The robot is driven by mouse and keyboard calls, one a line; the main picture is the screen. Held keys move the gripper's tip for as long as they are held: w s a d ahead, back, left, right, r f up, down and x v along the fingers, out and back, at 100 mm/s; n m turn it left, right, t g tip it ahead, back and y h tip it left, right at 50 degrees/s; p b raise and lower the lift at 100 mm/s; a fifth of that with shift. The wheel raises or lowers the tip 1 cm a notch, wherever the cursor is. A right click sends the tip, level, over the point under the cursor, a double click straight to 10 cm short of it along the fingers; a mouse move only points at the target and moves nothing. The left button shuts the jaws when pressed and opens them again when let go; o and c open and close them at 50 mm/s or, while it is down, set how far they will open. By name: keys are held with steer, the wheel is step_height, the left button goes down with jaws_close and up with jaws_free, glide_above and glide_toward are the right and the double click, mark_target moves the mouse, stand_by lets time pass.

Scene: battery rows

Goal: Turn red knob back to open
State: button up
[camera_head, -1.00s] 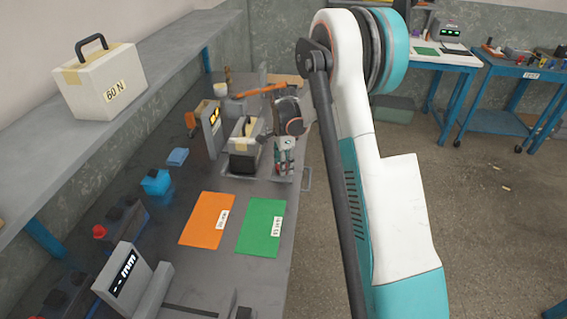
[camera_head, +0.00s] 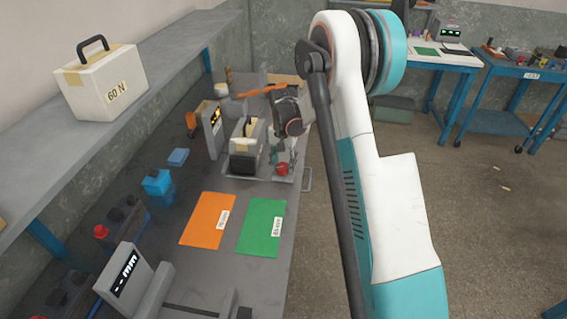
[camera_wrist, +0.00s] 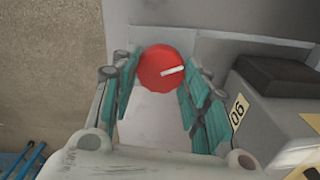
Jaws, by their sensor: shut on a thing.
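The red knob (camera_wrist: 160,62) has a white pointer line that runs right and slightly upward in the wrist view. My gripper (camera_wrist: 158,80) has a teal finger on each side of the knob and is shut on it. In the head view the red knob (camera_head: 283,169) shows at the lower end of my gripper (camera_head: 284,158), on a grey plate right of a box with a dark front. The fingers' contact with the knob is too small to make out there.
Close on the right in the wrist view stands a grey box (camera_wrist: 270,110) with a yellow label and a dark block. A display stand (camera_head: 213,130) is left of it in the head view. Orange (camera_head: 208,222) and green (camera_head: 262,228) sheets lie nearer on the bench.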

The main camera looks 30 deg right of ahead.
steer(key=n, duration=0.4)
steer(key=shift+n, duration=0.3)
steer(key=n, duration=0.3)
steer(key=shift+a+n, duration=0.1)
steer(key=shift+n, duration=0.3)
steer(key=n, duration=0.7)
steer(key=shift+a, duration=0.1)
steer(key=n, duration=0.3)
steer(key=shift+n, duration=0.4)
steer(key=n, duration=0.4)
steer(key=shift+a+n, duration=0.1)
steer(key=shift+n, duration=0.2)
steer(key=n, duration=0.3)
steer(key=shift+s+n, duration=0.1)
steer(key=shift+n, duration=2)
